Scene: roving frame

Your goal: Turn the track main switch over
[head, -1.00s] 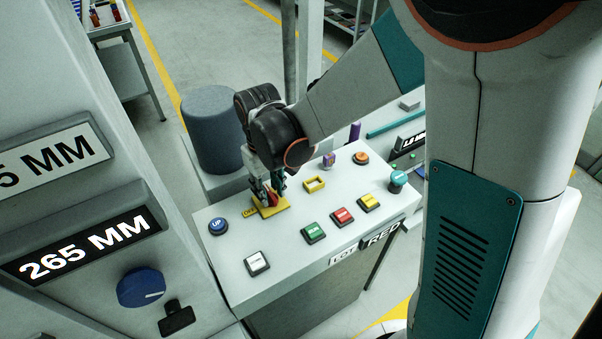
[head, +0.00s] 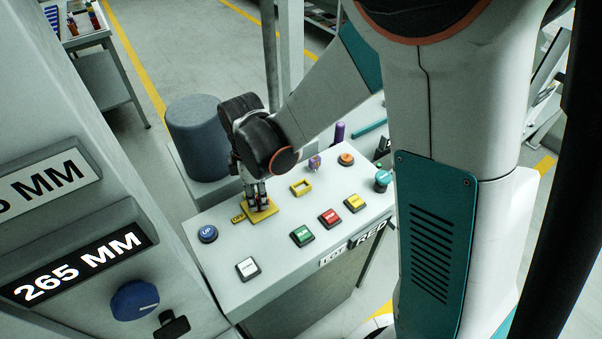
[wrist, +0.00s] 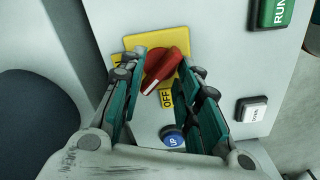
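The track main switch is a red rotary knob (wrist: 165,70) on a yellow plate, which shows in the head view (head: 268,213) at the back left of the control panel. In the wrist view the knob lies slantwise, from lower left to upper right. A yellow OFF label (wrist: 167,98) sits beside it, toward the blue UP button (wrist: 173,138). My gripper (head: 258,205) is down over the plate, with its two fingers apart on either side of the knob. I cannot tell whether either finger touches it. In the head view the fingers hide the knob.
A grey cabinet with a blue knob (head: 134,299) stands at left. A blue-grey cylinder (head: 197,140) stands behind.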

